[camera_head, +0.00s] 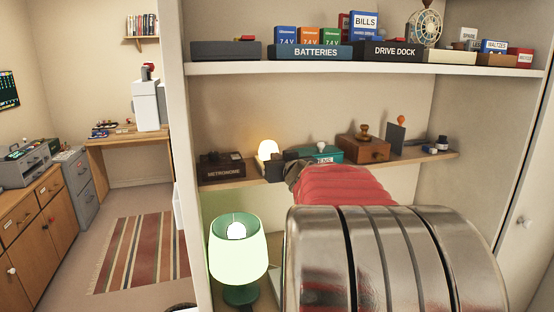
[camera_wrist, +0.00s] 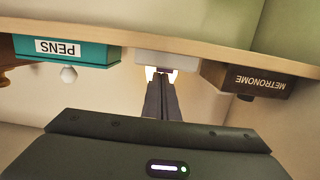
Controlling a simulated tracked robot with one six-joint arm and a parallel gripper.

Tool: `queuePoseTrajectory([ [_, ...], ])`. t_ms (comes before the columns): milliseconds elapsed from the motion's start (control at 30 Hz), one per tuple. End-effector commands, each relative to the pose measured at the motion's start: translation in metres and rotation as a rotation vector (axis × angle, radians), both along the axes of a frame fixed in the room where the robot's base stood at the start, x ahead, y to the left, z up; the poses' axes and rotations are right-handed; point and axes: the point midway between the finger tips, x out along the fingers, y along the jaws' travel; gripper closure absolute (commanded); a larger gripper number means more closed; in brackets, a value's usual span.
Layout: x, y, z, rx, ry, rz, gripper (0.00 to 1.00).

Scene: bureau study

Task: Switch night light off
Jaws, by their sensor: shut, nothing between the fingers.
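The night light (camera_head: 268,150) glows warm white on the middle shelf, between the metronome box and the pens box. In the wrist view, which is upside down, its pale base (camera_wrist: 168,61) sits at the shelf edge, with the glow showing around my fingertips. My gripper (camera_head: 274,168) is in front of the night light and hides its lower part in the head view. In the wrist view the two dark fingers of my gripper (camera_wrist: 161,78) are together, with nothing between them, pointing at the light. I cannot tell whether they touch it. Any switch is hidden.
The metronome box (camera_head: 222,169) stands left of the light, and the teal pens box (camera_head: 327,156) stands close on its right. A lit green table lamp (camera_head: 238,255) stands below. The upper shelf (camera_head: 350,68) runs overhead. Open floor with a striped rug (camera_head: 140,250) lies left.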

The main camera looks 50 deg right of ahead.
Motion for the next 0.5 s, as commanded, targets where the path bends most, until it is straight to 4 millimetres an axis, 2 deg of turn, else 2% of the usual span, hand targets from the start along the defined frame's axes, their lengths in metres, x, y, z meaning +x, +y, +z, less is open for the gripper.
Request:
queuePoseTrajectory([
  [300,0.0014,-0.0008,-0.0035,0.0,0.001,0.0,1.0],
  [500,0.003,-0.0002,0.0046,-0.001,-0.001,0.003,1.0],
])
